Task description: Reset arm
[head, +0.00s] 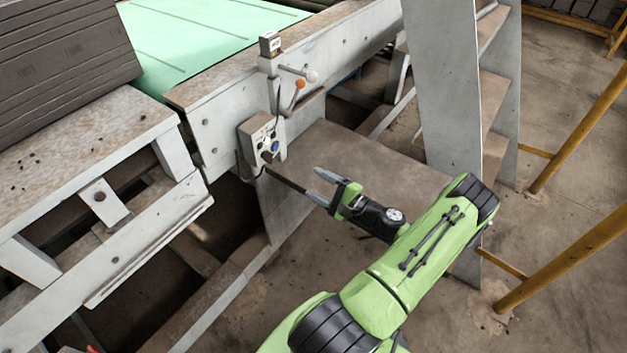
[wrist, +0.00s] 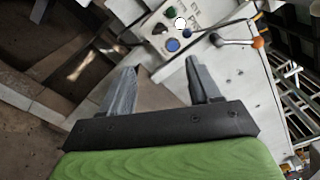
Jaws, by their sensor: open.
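My gripper (head: 321,187) is open and empty, on the end of my green arm in the middle of the head view. Its two grey fingers point up and left, toward a small control box (head: 262,140) on the machine's side. The wrist view shows both fingers (wrist: 158,85) spread apart with nothing between them. There the control box (wrist: 172,28) lies beyond the fingertips, with a blue button, a dark green button and a white knob. The fingers look apart from the box.
Levers with an orange knob (head: 299,84) and a white knob (head: 312,76) stick out above the box. A grey machine frame (head: 228,112) carries a green surface (head: 190,40). Grey steps (head: 440,80) and yellow rails (head: 580,128) stand right. Open floor (head: 560,75) lies between.

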